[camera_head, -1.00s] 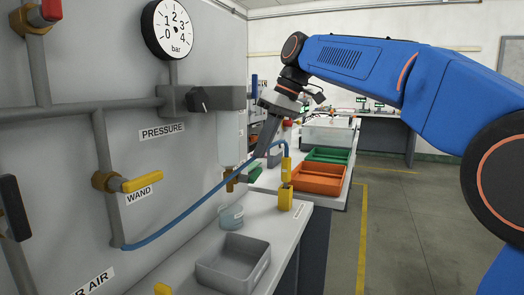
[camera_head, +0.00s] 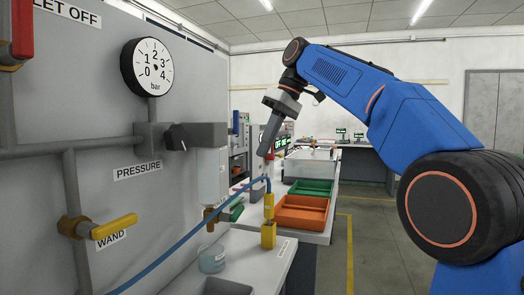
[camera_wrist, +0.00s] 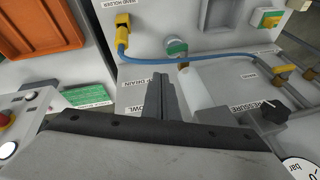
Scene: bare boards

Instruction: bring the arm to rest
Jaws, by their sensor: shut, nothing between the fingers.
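My gripper (camera_head: 265,150) hangs from my blue arm (camera_head: 350,90), pointing down, at the middle of the head view. Its fingers are together with nothing between them. In the wrist view my gripper (camera_wrist: 160,88) shows as two dark fingers side by side. The fingertips appear above the yellow wand holder (camera_head: 268,234) in the head picture, apart from it. The blue hose (camera_head: 170,248) runs from the panel to the yellow wand piece (camera_head: 268,206) standing in that holder.
The grey panel (camera_head: 60,110) with a pressure gauge (camera_head: 150,67), a black knob (camera_head: 177,137) and a yellow valve handle (camera_head: 114,226) stands at left. Orange (camera_head: 301,226) and green (camera_head: 310,187) trays lie on the bench. Open floor (camera_head: 370,235) is at right.

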